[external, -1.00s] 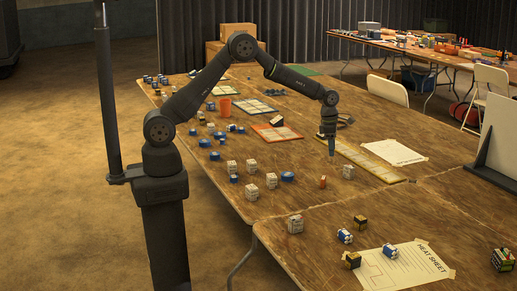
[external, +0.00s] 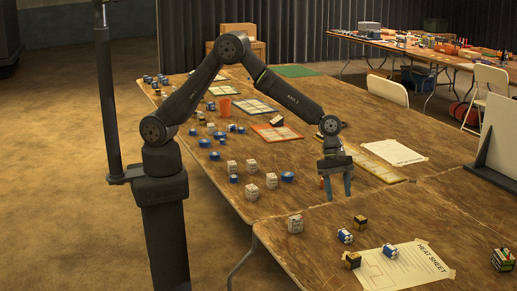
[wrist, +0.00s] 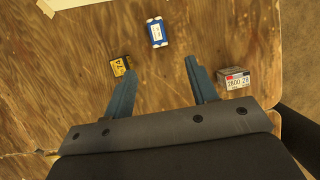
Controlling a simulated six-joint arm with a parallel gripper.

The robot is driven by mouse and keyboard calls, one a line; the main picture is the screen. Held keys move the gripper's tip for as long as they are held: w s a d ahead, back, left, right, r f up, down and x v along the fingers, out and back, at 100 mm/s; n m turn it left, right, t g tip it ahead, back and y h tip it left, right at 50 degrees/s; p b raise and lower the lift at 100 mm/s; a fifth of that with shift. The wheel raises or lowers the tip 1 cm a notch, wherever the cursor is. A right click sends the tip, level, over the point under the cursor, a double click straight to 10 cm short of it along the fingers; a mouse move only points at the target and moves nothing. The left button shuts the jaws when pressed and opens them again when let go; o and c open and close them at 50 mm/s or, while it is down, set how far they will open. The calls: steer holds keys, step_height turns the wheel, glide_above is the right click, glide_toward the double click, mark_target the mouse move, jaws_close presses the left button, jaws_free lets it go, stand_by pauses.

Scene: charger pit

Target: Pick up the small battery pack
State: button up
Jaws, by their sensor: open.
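My gripper (external: 339,198) is open and empty above the near part of the table; in the wrist view its two blue-grey fingers (wrist: 160,66) are wide apart. Several small battery packs lie ahead of it, and I cannot tell which one the task means. A blue-and-white pack (wrist: 157,32) is beyond the gap between the fingertips and also shows in the external view (external: 345,236). A yellow-and-black pack (wrist: 120,66) is beside the left fingertip (external: 360,221). A white-and-grey pack (wrist: 235,79) is right of the right finger (external: 295,224).
A paper heat sheet (external: 415,270) lies at the near right, with a yellow-black pack (external: 352,260) and a blue pack (external: 390,251) by it. White packs (external: 252,193) and blue packs stand along the left edge.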

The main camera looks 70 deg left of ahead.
glide_above(345, 232)
steer(key=a, duration=0.3)
step_height(345, 232, down, 7)
steer(key=shift+f, duration=0.1)
steer(key=shift+d+x, duration=0.1)
steer(key=shift+x, duration=1.3)
steer(key=shift+d+x, duration=0.15)
steer(key=shift+x, duration=1.3)
steer(key=shift+w, duration=0.15)
steer(key=shift+c, duration=0.4)
steer(key=c, duration=1)
